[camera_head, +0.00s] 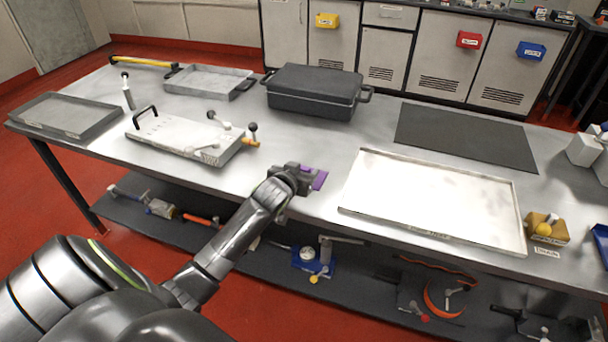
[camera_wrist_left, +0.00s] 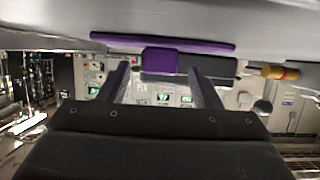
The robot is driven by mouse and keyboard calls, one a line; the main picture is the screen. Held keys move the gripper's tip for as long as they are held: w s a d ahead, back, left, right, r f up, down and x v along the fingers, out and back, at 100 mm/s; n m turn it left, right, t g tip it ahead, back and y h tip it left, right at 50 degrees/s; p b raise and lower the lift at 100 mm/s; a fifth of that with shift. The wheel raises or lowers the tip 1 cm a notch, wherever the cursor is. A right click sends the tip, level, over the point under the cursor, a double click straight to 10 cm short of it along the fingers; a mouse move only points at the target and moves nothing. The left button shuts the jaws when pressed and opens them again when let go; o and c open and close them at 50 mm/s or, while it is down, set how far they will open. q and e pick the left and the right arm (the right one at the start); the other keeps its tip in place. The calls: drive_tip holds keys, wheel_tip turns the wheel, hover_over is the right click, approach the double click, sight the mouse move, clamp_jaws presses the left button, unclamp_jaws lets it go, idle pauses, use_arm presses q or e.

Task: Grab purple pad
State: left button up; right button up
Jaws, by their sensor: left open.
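The purple pad (camera_head: 320,180) lies at the near side of the metal table, left of the white tray. My left gripper (camera_head: 304,177) is right at it and hides part of it. In the left wrist view the pad shows as a wide purple strip with a purple block (camera_wrist_left: 160,61) below its middle. The fingers of my left gripper (camera_wrist_left: 160,80) are open, one on each side of the block. I cannot tell whether they touch it. My right gripper is in neither view.
The white tray (camera_head: 435,200) lies just right of the pad. A metal plate with handles (camera_head: 180,137) is to the left. A dark lidded box (camera_head: 315,90) and a black mat (camera_head: 465,137) are farther back. A lower shelf (camera_head: 265,263) holds tools.

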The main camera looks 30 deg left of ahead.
use_arm(q)
drive_tip(key=shift+x, duration=1.2)
drive_tip(key=shift+s, duration=0.1)
drive_tip(key=c, duration=1.1)
